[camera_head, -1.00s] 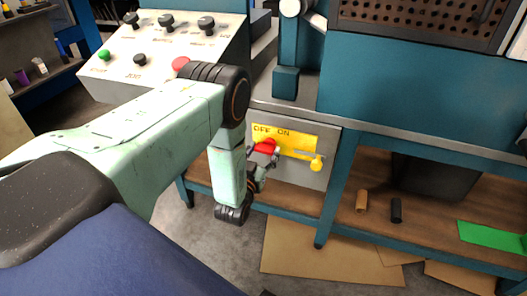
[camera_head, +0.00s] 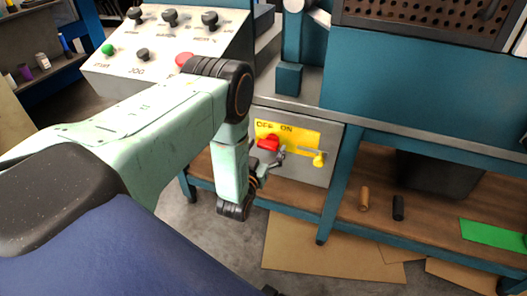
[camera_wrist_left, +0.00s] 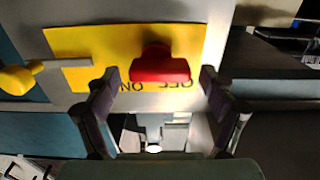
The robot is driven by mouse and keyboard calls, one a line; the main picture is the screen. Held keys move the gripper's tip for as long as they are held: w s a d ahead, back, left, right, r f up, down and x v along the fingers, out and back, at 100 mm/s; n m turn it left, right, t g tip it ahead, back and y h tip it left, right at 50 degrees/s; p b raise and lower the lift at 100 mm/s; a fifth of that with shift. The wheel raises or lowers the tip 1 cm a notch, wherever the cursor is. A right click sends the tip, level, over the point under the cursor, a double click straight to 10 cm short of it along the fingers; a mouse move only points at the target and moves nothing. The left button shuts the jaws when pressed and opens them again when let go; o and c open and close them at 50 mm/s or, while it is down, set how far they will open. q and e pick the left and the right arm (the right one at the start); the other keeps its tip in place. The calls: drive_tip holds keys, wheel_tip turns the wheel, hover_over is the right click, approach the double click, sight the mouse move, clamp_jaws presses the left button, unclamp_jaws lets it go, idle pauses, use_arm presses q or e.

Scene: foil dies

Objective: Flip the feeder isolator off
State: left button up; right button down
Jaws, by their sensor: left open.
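The feeder isolator's yellow plate (camera_head: 300,138) bears the words OFF and ON, on a grey panel under the bench. Its red handle (camera_head: 268,143) sits by the OFF word in the head view. In the left wrist view the plate (camera_wrist_left: 80,50) appears upside down, with the red handle (camera_wrist_left: 160,64) nearer OFF than ON. My left gripper (camera_head: 269,158) is at the handle. In the wrist view its open fingers (camera_wrist_left: 159,77) stand either side of the handle, with gaps; contact is not visible. My right gripper is not in view.
A yellow knob on a rod (camera_head: 319,160) sticks out right of the handle. A control console (camera_head: 165,45) with knobs and a red button stands above my left arm. The shelf to the right holds two small cylinders (camera_head: 398,208) and a green sheet (camera_head: 490,236).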

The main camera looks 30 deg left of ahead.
use_arm(q)
drive_tip(key=v, duration=1.1)
drive_tip(key=shift+s, duration=0.4)
drive_tip(key=x, duration=1.2)
drive_tip(key=shift+d, duration=0.1)
